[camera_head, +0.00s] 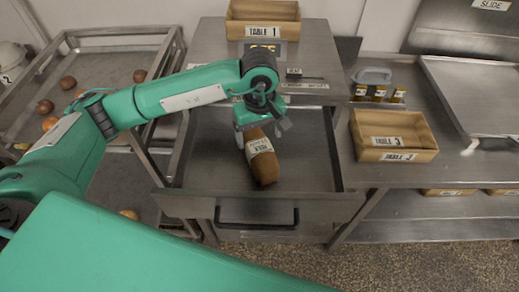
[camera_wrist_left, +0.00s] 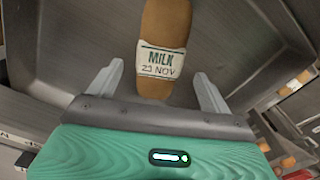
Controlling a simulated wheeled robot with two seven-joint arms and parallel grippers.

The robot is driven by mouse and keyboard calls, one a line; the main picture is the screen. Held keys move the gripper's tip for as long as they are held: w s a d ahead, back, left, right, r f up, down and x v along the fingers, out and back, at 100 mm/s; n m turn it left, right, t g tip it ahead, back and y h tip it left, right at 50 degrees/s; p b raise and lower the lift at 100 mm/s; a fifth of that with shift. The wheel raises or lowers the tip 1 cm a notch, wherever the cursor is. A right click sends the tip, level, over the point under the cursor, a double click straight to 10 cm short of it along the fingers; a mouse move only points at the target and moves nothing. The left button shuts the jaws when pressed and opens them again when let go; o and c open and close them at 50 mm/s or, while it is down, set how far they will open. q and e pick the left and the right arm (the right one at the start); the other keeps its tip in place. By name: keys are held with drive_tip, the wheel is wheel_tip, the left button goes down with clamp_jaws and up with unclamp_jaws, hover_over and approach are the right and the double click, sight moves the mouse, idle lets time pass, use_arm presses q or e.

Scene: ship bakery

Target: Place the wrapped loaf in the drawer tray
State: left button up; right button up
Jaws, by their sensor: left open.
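The wrapped loaf (camera_head: 265,170) is a long brown loaf with a white paper band. In the left wrist view the band on the loaf (camera_wrist_left: 165,22) reads "MILK 23 NOV". It lies in the open grey metal drawer tray (camera_head: 209,165), which also fills much of the left wrist view (camera_wrist_left: 80,40). My left gripper (camera_head: 264,131) is at the loaf's far end. Its two fingers (camera_wrist_left: 158,75) are spread, with the loaf's near end between them and a gap on each side. My right gripper is not in view.
A wooden crate marked TABLE 1 (camera_head: 263,11) stands on the counter behind the drawer. A crate marked TABLE 3 (camera_head: 421,156) stands to the right. A metal rack (camera_head: 112,60) with several round rolls is at the left. The drawer has bare floor around the loaf.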

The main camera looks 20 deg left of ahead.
sight(259, 146)
use_arm(q)
drive_tip(key=shift+r+b, duration=0.4)
drive_tip(key=shift+r, duration=1.4)
